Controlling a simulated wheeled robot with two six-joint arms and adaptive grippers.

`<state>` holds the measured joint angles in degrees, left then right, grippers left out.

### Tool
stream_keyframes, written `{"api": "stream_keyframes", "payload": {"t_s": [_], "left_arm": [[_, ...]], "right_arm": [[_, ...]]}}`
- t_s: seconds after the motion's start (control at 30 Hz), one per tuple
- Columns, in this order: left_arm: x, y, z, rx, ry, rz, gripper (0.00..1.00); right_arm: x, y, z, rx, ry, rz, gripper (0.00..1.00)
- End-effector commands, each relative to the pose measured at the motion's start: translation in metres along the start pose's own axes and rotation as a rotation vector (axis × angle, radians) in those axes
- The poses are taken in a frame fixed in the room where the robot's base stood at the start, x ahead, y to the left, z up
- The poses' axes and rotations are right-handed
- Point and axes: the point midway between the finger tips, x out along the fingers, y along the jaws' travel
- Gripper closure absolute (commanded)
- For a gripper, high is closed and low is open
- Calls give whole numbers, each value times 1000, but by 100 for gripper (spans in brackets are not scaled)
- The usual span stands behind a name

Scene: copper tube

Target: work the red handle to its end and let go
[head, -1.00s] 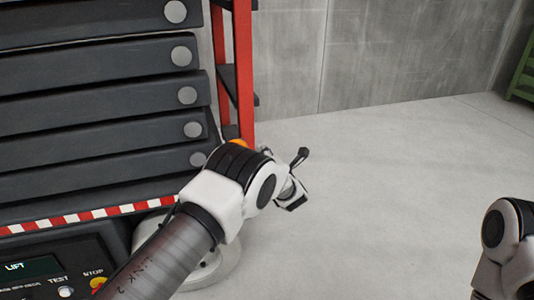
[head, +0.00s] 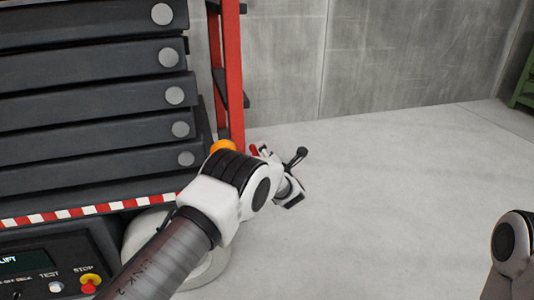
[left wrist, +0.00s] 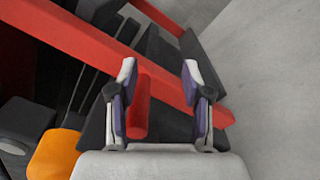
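The red handle (left wrist: 138,108) shows in the left wrist view as a short red bar between the two fingers of my left gripper (left wrist: 160,75). It lies close beside the left-hand finger; I cannot tell whether they touch. The fingers are wide apart, with a gap between the handle and the right-hand finger. In the head view, a small red piece, likely the handle (head: 254,149), shows just past my left wrist, beside the red post. My left arm hides most of that area. My right arm shows at the right edge, but its gripper is out of the picture.
A rack of dark shelves with a red post (head: 230,85) stands at the left. Below it are a striped edge (head: 75,213) and a panel with a stop button (head: 90,282). An orange part (head: 222,146) sits near my wrist. Floor at the right is clear.

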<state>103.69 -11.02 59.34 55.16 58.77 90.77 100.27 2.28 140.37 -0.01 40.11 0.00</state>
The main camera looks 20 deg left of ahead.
Motion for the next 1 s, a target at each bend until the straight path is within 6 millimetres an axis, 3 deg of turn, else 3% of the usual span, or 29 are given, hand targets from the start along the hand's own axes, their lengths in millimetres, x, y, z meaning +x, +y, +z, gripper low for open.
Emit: {"api": "stream_keyframes", "payload": {"t_s": [0.33, 0.73, 1.0], "left_arm": [[-10, 0, 1, 2, 0, -1, 51], [-102, -1, 1, 5, -3, -1, 51], [-120, 0, 0, 0, -1, 1, 51]], "right_arm": [[0, 0, 0, 0, 0, 0, 100], [0, 0, 0, 0, 0, 0, 100], [0, 0, 0, 0, 0, 0, 100]]}}
